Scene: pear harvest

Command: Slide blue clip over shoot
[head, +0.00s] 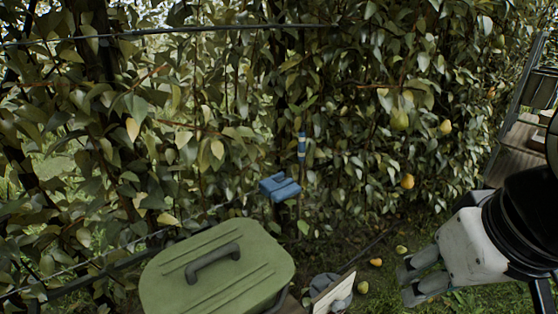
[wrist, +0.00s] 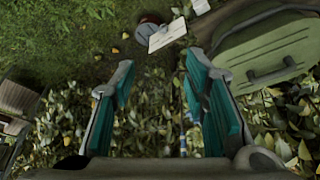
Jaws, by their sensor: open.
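The blue clip (head: 280,188) is a blocky two-part piece among the leaves at the middle of the head view. It looks apart from my gripper. A thin upright shoot (head: 301,147) with blue and pale bands stands just above and right of it. Blue bands on a thin stem (wrist: 183,140) also show between my fingers in the wrist view, partly hidden. My gripper (head: 407,282) is at the lower right of the head view, away from the clip. In the wrist view my gripper (wrist: 158,72) has its teal-padded fingers wide apart, with nothing held.
A green lidded case (head: 218,265) with a dark handle stands at lower left, also in the wrist view (wrist: 265,55). A pale board (head: 335,293) lies beside it. A wire (head: 200,31) crosses the foliage. Pears (head: 400,119) hang at right; several lie on grass.

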